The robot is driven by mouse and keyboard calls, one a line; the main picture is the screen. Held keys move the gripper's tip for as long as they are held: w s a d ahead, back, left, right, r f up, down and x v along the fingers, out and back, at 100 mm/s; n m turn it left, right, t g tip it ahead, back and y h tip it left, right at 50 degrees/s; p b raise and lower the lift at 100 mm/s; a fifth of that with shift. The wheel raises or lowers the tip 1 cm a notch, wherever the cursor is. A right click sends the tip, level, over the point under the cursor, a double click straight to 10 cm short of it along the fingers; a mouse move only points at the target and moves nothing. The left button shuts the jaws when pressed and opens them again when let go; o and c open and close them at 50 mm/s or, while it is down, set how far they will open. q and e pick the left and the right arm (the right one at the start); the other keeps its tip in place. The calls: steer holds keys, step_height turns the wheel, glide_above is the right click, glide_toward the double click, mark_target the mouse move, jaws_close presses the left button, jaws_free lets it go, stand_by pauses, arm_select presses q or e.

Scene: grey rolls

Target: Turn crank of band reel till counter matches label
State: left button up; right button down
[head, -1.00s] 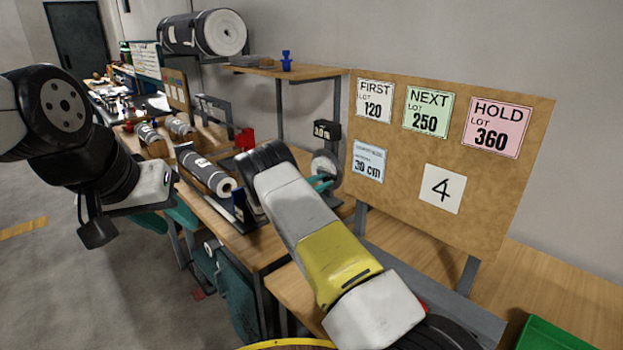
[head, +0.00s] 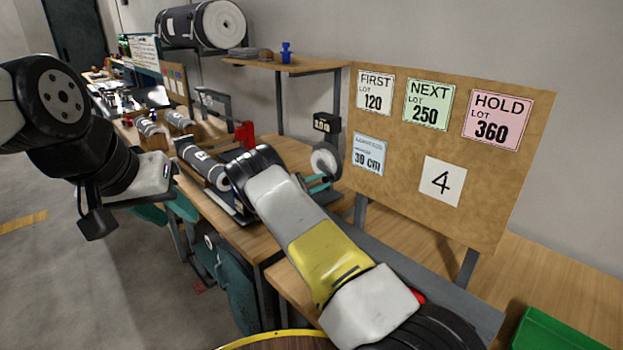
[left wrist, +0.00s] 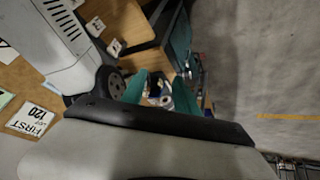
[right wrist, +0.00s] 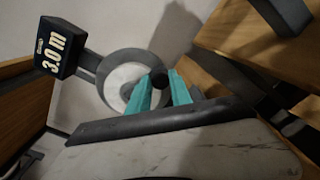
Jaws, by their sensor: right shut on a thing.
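The band reel (right wrist: 122,75) is a grey roll with a white face and also shows in the head view (head: 324,161). Its black counter box (right wrist: 60,48) reads "3.0 m"; it stands above the reel in the head view (head: 326,123). My right gripper (right wrist: 163,92) has its teal fingers shut on the dark crank knob (right wrist: 159,77) in front of the reel. My left gripper (left wrist: 158,88) is open, its teal fingers apart and empty, away from the reel. On the board, a blue label (head: 368,160) reads "30 cm" and a white card (head: 441,181) reads "4".
The brown board (head: 400,205) also carries FIRST 120, NEXT 250 and HOLD 360 sheets. Grey rolls (head: 206,168) lie on the wooden bench left of my right arm. A shelf (head: 285,66) stands behind. A green bin (head: 560,332) is at lower right.

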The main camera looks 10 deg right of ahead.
mark_target(319, 166)
arm_select(q)
steer(key=shift+w+r, duration=0.1)
steer(key=shift+w, duration=0.2)
steer(key=c, duration=0.6)
steer(key=w+d+r+m, duration=0.1)
steer(key=w, duration=0.3)
steer(key=w+d+m, duration=0.1)
steer(key=w, duration=0.3)
steer(key=w+d+r+m+y, duration=0.1)
steer(key=w, duration=0.3)
steer(key=shift+w+r, duration=0.3)
steer(key=shift+r, duration=0.05)
jaws_close()
steer(key=w+d+f+m+t+h, duration=0.1)
steer(key=w+d+f+m, duration=0.2)
steer(key=w+d, duration=0.7)
steer(key=w+d+f+m+h, duration=0.1)
steer(key=w+d+f+m, duration=0.25)
steer(key=w+d, duration=0.65)
steer(key=w+d+f+m+h, duration=0.2)
steer(key=w+d+f+h, duration=0.1)
steer(key=w+d+f, duration=1.1)
steer(key=shift+w+f+m, duration=0.35)
steer(key=shift+w+f, duration=1.2)
steer(key=shift+f, duration=0.25)
